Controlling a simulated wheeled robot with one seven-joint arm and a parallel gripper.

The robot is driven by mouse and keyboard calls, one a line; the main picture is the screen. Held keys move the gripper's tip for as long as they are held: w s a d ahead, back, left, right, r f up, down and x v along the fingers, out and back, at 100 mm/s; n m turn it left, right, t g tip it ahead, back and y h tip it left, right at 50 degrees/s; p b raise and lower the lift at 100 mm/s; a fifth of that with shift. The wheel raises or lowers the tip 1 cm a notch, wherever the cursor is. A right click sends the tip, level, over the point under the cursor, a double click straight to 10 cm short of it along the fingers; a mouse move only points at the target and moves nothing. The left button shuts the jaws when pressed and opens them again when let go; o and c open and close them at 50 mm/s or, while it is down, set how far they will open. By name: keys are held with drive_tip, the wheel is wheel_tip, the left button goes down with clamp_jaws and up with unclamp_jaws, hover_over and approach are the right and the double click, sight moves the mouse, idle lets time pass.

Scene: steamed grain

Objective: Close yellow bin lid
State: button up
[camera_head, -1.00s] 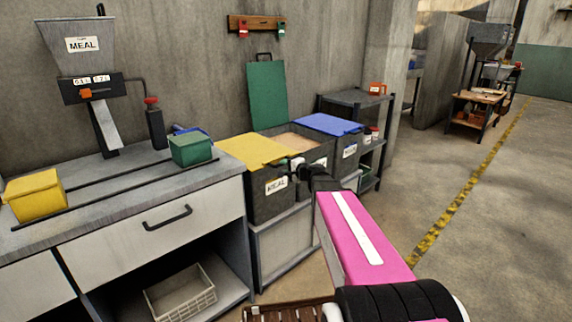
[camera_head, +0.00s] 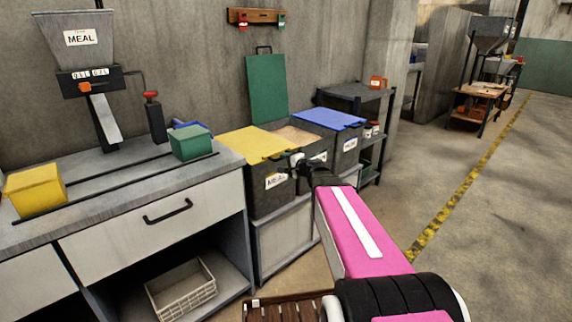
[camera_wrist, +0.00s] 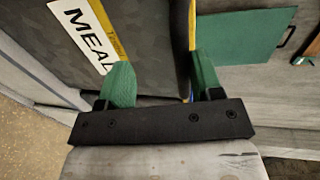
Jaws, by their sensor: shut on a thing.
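The yellow bin lid (camera_head: 252,144) lies flat over the left grey bin (camera_head: 262,196) and looks down. Its handle is at the front right corner, close to my gripper (camera_head: 297,160). In the wrist view my gripper (camera_wrist: 161,82) has its green fingers apart, one on each side of the lid edge (camera_wrist: 181,40). One finger is by the bin's labelled front (camera_wrist: 140,40), the other on the lid side. My gripper is shut on the lid edge; the exact contact is partly hidden.
An open bin (camera_head: 298,134) with grain and a bin with a blue lid (camera_head: 328,119) stand to the right. A counter (camera_head: 130,200) stands left; the floor at right is clear.

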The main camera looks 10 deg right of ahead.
drive_tip(key=shift+f, duration=0.15)
drive_tip(key=v, duration=1.1)
drive_tip(key=shift+a, duration=0.1)
drive_tip(key=s+a+f+n+g+h, duration=0.25)
drive_tip(key=s+f+n+g, duration=0.2)
drive_tip(key=f, duration=0.35)
drive_tip(key=s+a+f+n+g+h, duration=0.1)
drive_tip(key=s+a+f+n+g, duration=0.4)
drive_tip(key=f, duration=0.3)
drive_tip(key=s+d+f+g+h, duration=0.1)
drive_tip(key=s, duration=0.1)
drive_tip(key=s+d+f+n+g+h, duration=0.1)
drive_tip(key=s+d+h, duration=0.1)
drive_tip(key=s+d+f+n+g+h, duration=0.1)
drive_tip(key=s+d+f+h, duration=0.1)
drive_tip(key=s, duration=0.1)
drive_tip(key=shift+s+f+g, duration=0.1)
drive_tip(key=shift+s+g, duration=0.05)
drive_tip(key=shift+g, duration=0.1)
